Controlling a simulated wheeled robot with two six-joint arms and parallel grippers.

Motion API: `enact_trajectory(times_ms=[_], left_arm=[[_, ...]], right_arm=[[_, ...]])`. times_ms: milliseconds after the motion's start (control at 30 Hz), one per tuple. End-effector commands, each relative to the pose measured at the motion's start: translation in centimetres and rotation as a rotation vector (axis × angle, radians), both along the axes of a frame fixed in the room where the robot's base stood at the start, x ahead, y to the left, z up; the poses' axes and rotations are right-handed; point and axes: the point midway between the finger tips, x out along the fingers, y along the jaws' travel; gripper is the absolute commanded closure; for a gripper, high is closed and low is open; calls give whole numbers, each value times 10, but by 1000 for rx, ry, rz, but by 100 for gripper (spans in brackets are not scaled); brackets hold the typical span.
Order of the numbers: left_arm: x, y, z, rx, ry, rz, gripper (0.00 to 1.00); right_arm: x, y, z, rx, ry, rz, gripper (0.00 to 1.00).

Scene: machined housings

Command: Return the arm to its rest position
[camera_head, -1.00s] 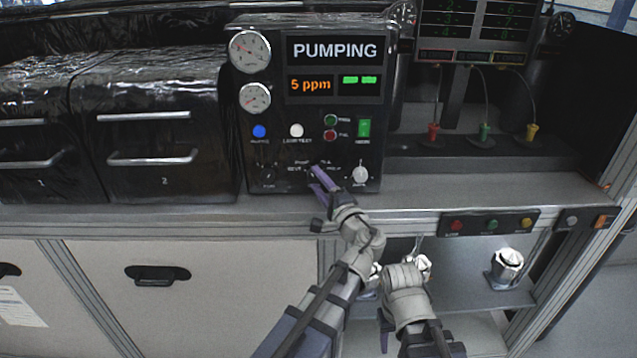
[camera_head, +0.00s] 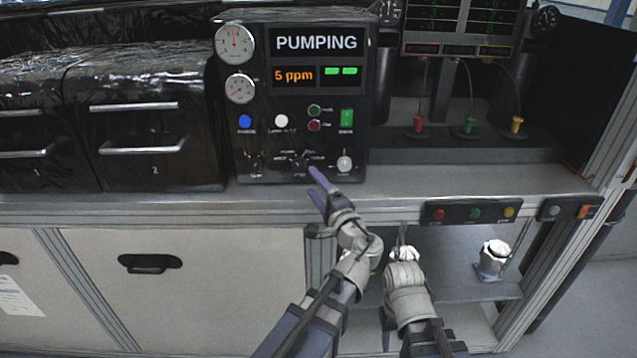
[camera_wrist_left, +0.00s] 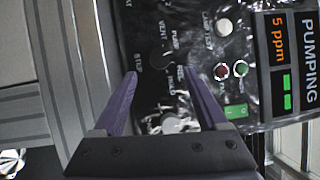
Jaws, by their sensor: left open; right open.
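My left gripper (camera_head: 317,188) is in front of the lower edge of the black control panel (camera_head: 262,160). It is open and empty, with its purple fingers apart in the left wrist view (camera_wrist_left: 160,85). A black rotary knob (camera_wrist_left: 160,60) lies beyond the fingertips there, clear of them. The panel display (camera_head: 316,43) reads PUMPING and 5 ppm, with green bars lit. My right gripper (camera_head: 386,330) is low, in front of the shelf under the bench. Its arm partly hides it, and I see nothing held in it.
The bench edge (camera_head: 200,208) runs below my left gripper. A button strip (camera_head: 470,212) is on its front at the right. A silver machined part (camera_head: 492,258) stands on the lower shelf. Black drawers (camera_head: 140,130) are at the left, and colored plugs (camera_head: 418,124) are at the back right.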

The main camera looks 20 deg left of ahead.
Motion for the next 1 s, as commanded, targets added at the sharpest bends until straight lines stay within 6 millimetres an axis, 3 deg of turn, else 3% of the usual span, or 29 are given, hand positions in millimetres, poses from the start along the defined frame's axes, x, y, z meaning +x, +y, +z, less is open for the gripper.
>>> enact_trajectory(times_ms=[433, 533, 667, 767, 867, 1000], left_arm=[[-6, 2, -2, -8, 2, 4, 25], [-12, 7, -11, -72, 20, 28, 25], [-33, 14, -46, -281, 93, 101, 25], [-57, 10, -84, -490, 187, 180, 25], [-86, -5, -121, -692, 301, 254, 25], [-132, -42, -162, -950, 490, 344, 25]], right_arm=[[0, 0, -1, 0, 0, 0, 50], [0, 0, 3, 0, 0, 0, 50], [0, 0, 13, 0, 0, 0, 50], [0, 0, 21, 0, 0, 0, 50], [0, 0, 29, 0, 0, 0, 50], [0, 0, 39, 0, 0, 0, 50]])
